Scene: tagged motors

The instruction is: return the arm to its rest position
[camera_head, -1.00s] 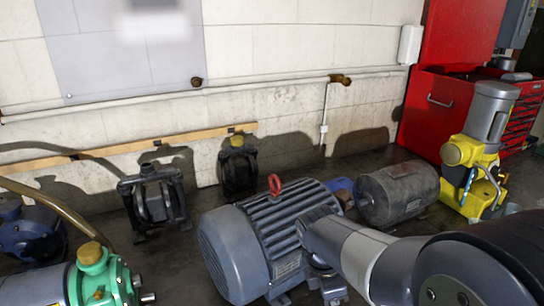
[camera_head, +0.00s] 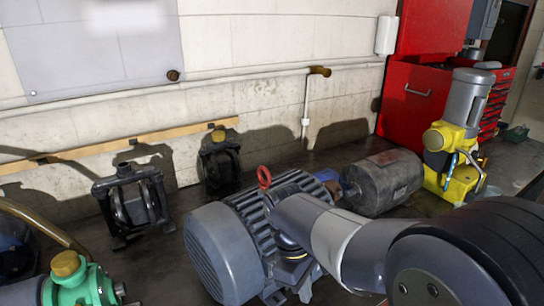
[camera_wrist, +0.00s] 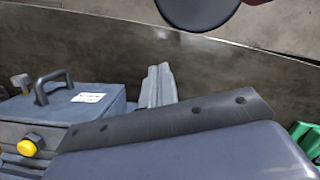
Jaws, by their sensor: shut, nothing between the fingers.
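My arm reaches in from the lower right in the head view, its grey links in front of the large grey motor (camera_head: 225,255) with a red lifting eye. In the wrist view my gripper (camera_wrist: 157,86) shows as two grey fingers close together, shut and empty. They point over a dark floor or bench surface and touch nothing that I can see. In the head view the gripper end is low and mostly hidden by the arm and the picture edge.
A dark grey motor (camera_head: 382,182) and a yellow-grey pump (camera_head: 452,150) stand to the right, near a red tool cabinet (camera_head: 412,100). Black pumps (camera_head: 133,205) (camera_head: 220,160) stand along the wall. A green pump (camera_head: 80,285) is at lower left. The wrist view shows a blue-grey box (camera_wrist: 75,108) with a handle.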

